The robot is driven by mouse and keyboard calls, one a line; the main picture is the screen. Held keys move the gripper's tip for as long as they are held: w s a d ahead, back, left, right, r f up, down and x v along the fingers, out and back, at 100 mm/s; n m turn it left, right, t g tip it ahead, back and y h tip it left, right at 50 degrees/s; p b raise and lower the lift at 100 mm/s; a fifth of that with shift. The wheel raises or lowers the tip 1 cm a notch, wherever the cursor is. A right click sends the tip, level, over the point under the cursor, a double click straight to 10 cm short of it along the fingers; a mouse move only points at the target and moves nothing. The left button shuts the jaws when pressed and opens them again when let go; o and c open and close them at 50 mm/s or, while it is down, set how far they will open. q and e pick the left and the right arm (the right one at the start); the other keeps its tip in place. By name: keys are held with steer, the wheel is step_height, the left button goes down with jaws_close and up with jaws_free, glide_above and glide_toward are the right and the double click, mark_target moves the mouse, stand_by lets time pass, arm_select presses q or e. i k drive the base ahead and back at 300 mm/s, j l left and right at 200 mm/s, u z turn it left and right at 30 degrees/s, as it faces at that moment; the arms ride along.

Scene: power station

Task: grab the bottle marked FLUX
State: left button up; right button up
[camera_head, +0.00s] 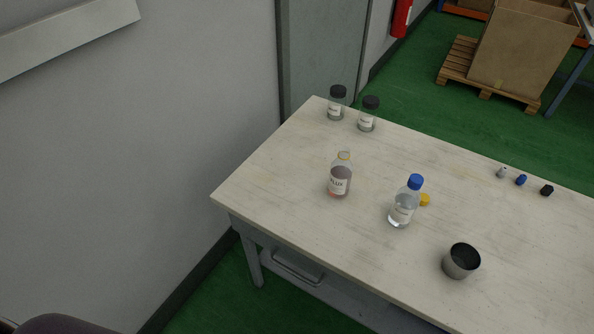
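The bottle marked FLUX (340,176) stands upright on the table (285,183), left of the middle of its top. It has brownish contents, a pale label with dark letters, and a narrow, light yellowish top. It stands clear of the other things on the table. Neither of my grippers is in the head view. A dark rounded shape at the bottom left corner looks like a part of my own body.
A clear bottle with a blue cap (404,203) stands to the right, with a yellow cap (425,200) beside it. Two black-lidded jars (336,105) (367,117) stand at the back. A metal cup (461,262) and several small caps (521,180) are further right.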

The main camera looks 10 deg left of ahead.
mark_target(342, 168)
steer(key=k+l+u, duration=0.2)
steer(key=l+u, duration=0.15)
steer(key=k+l+u, duration=0.55)
steer(key=l+u, duration=0.15)
